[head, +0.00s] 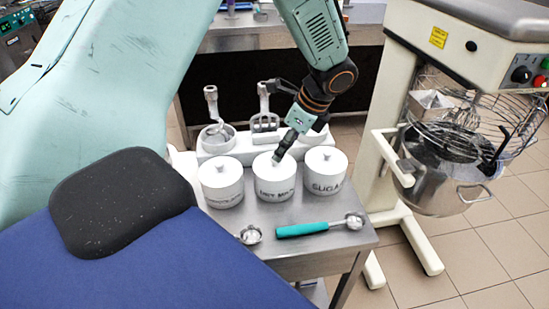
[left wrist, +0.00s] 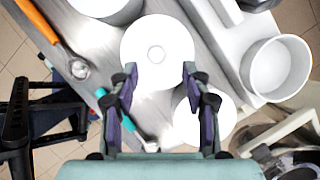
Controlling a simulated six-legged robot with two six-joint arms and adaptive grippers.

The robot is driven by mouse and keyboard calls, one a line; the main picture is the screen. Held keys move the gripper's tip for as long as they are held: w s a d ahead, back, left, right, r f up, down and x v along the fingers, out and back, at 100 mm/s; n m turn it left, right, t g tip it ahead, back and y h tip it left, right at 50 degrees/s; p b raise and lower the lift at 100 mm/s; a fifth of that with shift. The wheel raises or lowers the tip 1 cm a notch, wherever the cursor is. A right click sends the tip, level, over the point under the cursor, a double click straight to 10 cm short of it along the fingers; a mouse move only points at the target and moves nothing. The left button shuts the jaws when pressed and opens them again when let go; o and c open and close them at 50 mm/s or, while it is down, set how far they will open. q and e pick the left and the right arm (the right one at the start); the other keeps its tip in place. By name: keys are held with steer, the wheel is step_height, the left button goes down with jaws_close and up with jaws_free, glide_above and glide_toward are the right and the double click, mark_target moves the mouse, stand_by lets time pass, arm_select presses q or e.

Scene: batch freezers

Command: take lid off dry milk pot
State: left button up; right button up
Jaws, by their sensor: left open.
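The dry milk pot (head: 275,187) is the middle of three white lidded pots on the metal table. Its round white lid (head: 268,164) with a small knob is on it. In the left wrist view the lid (left wrist: 135,45) lies just ahead of the fingertips, its knob (left wrist: 156,54) centred between them. My left gripper (head: 281,155) is right above the lid, pointing down. It is open and empty, with a finger on each side of the knob line in the left wrist view (left wrist: 160,72). Whether it touches the lid I cannot tell.
A white pot stands close on either side, one at left (head: 221,190) and a sugar-labelled one (head: 325,173) at right. A teal-handled scoop (head: 302,230) lies in front. A white rack (head: 240,142) with tools stands behind. A mixer (head: 465,110) is at right.

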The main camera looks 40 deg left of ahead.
mark_target(279, 167)
arm_select(q)
steer(key=x, duration=0.3)
steer(key=shift+s+f+b, duration=0.25)
steer(key=shift+s+b, duration=0.1)
steer(key=shift+s+a+f, duration=0.15)
steer(key=shift+a+f, duration=0.15)
steer(key=shift+a, duration=0.1)
steer(key=shift+w+d, duration=0.15)
steer(key=shift+w, duration=0.1)
steer(key=shift+c, duration=0.5)
steer(key=shift+s, duration=0.2)
steer(key=c, duration=0.6)
steer(key=shift+w, duration=0.1)
steer(key=shift+c, duration=1)
